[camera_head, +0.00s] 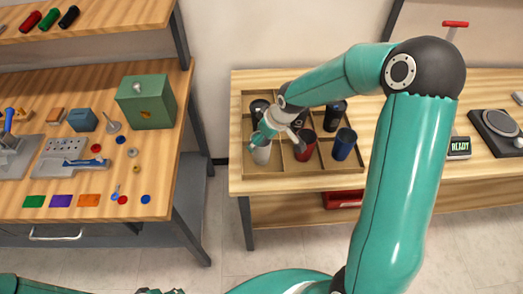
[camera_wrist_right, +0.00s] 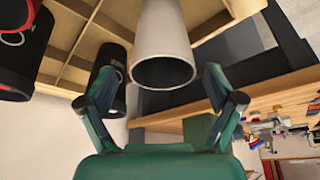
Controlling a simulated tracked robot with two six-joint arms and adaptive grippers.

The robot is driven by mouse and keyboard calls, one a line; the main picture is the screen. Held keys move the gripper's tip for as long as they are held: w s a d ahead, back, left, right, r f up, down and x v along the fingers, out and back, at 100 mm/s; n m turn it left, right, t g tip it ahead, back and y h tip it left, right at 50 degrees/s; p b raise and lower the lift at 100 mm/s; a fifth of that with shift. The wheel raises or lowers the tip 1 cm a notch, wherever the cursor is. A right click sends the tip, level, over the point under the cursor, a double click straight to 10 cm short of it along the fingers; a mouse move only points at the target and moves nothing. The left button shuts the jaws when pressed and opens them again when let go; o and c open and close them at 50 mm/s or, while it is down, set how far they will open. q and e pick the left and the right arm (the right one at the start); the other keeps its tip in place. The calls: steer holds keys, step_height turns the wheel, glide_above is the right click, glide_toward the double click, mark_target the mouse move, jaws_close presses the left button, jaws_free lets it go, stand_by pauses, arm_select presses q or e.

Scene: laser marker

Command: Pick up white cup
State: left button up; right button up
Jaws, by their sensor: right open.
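The white cup (camera_head: 262,155) stands in the front left compartment of a wooden divided tray (camera_head: 330,169), partly hidden by my right gripper (camera_head: 268,133) above it. In the right wrist view the white cup (camera_wrist_right: 163,35) shows large, its dark round mouth towards me. The right gripper (camera_wrist_right: 160,88) is open, with one finger to each side of the cup's mouth and visible gaps between. At the bottom edge of the head view, only small dark parts show, possibly of my left gripper (camera_head: 160,291); its jaws cannot be made out.
A red cup (camera_head: 304,148), a blue cup (camera_head: 344,145) and black cups (camera_head: 336,113) stand in other compartments. A black cup (camera_wrist_right: 112,68) is close to the left finger in the wrist view. The left bench holds a green box (camera_head: 146,103). A READY display (camera_head: 459,146) is at right.

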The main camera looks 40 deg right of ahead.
steer(key=x, duration=0.3)
steer(key=shift+s+a+f, duration=0.1)
steer(key=shift+f, duration=0.3)
steer(key=shift+w+f, duration=0.25)
steer(key=shift+f, duration=0.3)
steer(key=c, duration=0.8)
